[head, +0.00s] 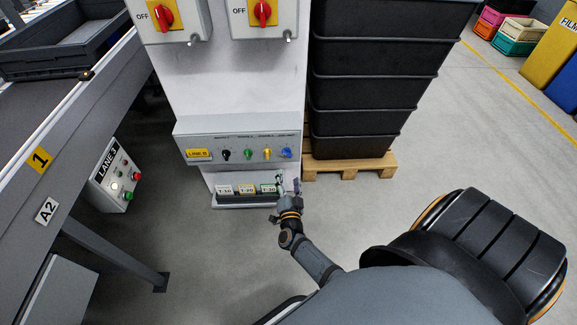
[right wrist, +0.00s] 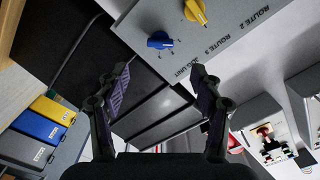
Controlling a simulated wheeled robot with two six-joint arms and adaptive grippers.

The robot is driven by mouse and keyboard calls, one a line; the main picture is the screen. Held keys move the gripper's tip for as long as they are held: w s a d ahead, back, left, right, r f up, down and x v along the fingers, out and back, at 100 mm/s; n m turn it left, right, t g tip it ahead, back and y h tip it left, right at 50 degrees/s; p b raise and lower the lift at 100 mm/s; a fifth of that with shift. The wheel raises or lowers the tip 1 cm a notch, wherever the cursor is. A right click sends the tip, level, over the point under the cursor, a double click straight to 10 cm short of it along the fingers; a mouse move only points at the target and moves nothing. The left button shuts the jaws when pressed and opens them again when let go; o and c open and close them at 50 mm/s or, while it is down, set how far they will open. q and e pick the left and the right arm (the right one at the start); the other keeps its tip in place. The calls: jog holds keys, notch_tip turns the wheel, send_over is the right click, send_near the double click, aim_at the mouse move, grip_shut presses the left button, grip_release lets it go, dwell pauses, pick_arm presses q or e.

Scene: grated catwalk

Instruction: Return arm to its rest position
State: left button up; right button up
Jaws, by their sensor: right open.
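My right gripper (head: 288,182) is in front of the lower cabinet, just below the right end of the knob panel (head: 238,141). Its arm reaches up from the bottom of the head view. In the right wrist view the two fingers of the right gripper (right wrist: 160,82) are spread apart with nothing between them. The blue knob (right wrist: 160,40) and the yellow knob (right wrist: 195,12) lie beyond the fingertips, apart from them. My left gripper does not show.
Stacked black bins (head: 377,85) stand on a wooden pallet (head: 350,166) right of the cabinet. A conveyor (head: 75,120) and a LANE 3 box (head: 115,176) are on the left. Labelled blocks (head: 246,190) sit below the panel. Grey floor (head: 470,140) is open on the right.

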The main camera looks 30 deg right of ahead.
jog(key=shift+s+a, duration=0.4)
jog(key=shift+s, duration=0.2)
